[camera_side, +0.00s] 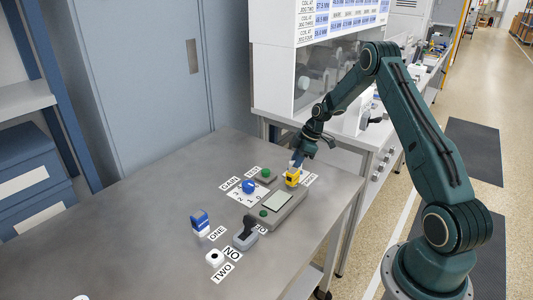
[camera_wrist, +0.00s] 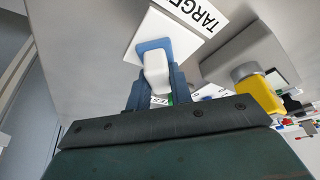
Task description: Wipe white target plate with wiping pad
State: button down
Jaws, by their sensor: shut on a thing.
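My gripper (camera_wrist: 158,92) is shut on the wiping pad, a white grip (camera_wrist: 157,72) on a blue base (camera_wrist: 154,45), in the wrist view. The blue base overlaps the white target plate (camera_wrist: 186,41), which lies on the table beside the TARGET label (camera_wrist: 205,14). I cannot tell whether the pad touches the plate or is just above it. In the side view my gripper (camera_side: 297,160) points down at the far right part of the table, behind a yellow block. The plate is mostly hidden there.
The yellow block (camera_side: 292,178) stands by a grey panel with a pale screen (camera_side: 278,202) and a green button (camera_side: 264,213). A blue dial (camera_side: 248,186), a blue-and-white piece (camera_side: 200,222), a black lever (camera_side: 245,232) and a white ring (camera_side: 214,257) stand nearby.

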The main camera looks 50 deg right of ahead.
jog(key=shift+s, duration=2.15)
jog(key=shift+w, duration=3.6)
notch_tip(320, 180, up, 8)
